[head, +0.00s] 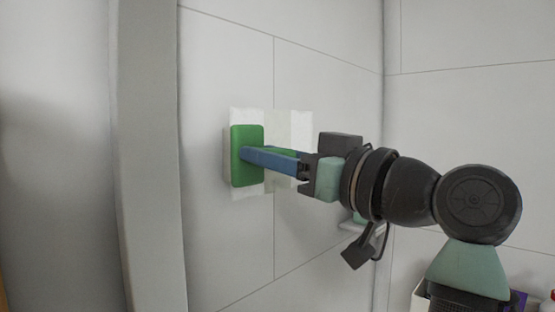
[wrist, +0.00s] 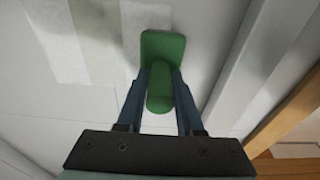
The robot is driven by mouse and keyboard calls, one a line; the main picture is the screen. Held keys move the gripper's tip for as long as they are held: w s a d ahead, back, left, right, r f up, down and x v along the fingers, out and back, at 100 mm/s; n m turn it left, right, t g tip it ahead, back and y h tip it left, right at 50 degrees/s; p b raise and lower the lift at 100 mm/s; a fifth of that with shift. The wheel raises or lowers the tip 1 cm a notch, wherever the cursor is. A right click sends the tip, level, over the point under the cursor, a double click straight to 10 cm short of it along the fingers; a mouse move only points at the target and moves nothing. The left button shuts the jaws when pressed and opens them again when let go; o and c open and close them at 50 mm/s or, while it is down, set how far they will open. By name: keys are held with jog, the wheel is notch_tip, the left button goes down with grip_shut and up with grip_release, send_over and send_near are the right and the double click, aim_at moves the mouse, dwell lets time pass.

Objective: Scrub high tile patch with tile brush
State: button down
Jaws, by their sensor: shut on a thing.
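The tile brush (head: 238,174) has a green block with a pale side edge towards the wall. It is at the left part of the tile patch (head: 302,128), a whitish square on the wall tiles. It looks pressed to the wall or very close; contact is hidden. My gripper (head: 246,155) is shut on the brush's green handle, its blue fingers on both sides. In the wrist view the brush (wrist: 163,45) shows its block and round handle between the fingers (wrist: 160,78). Pale, uneven streaks of the patch (wrist: 60,45) show left of the brush there.
A grey vertical post (head: 150,150) stands left of the patch. A small white shelf (head: 352,228) is on the wall below my wrist. A white box (head: 424,296) with items is at the lower right. The wall above the patch is clear.

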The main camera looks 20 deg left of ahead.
jog(key=shift+s+a+r, duration=0.3)
jog(key=shift+s+r, duration=0.3)
jog(key=shift+s, duration=0.15)
jog(key=shift+s+a+r, duration=0.25)
jog(key=shift+s+r, duration=0.3)
jog(key=shift+s, duration=0.2)
jog(key=w+d+p, duration=0.3)
jog(key=w+p, duration=0.3)
jog(key=w, duration=0.2)
jog(key=w+d+p, duration=0.3)
jog(key=w+p, duration=0.2)
jog(key=w, duration=0.3)
jog(key=shift+w+p, duration=0.2)
jog(key=shift+p, duration=0.15)
jog(key=shift+f, duration=0.1)
dwell(0.4)
